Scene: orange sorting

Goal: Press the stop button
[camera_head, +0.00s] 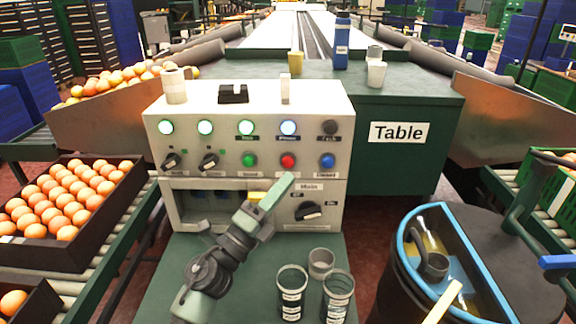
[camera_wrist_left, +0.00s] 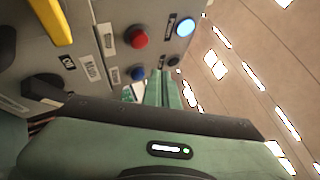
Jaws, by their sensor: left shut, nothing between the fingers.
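The red button (camera_head: 288,160), which I take for the stop button, sits in the lower row of the grey control panel (camera_head: 215,144), between a green button (camera_head: 249,160) and a blue button (camera_head: 327,160). My left gripper (camera_head: 288,181) is shut and empty, its tip just below the red button in the head view. I cannot tell if they touch there. In the left wrist view the red button (camera_wrist_left: 139,37) is uncovered, and the shut fingers (camera_wrist_left: 160,78) show beside the blue button (camera_wrist_left: 138,73), apart from the red one. My right gripper is not in view.
A black rotary switch (camera_head: 309,210) sits low on the panel. Several cups stand on the green surface below, including a clear cup (camera_head: 292,284).

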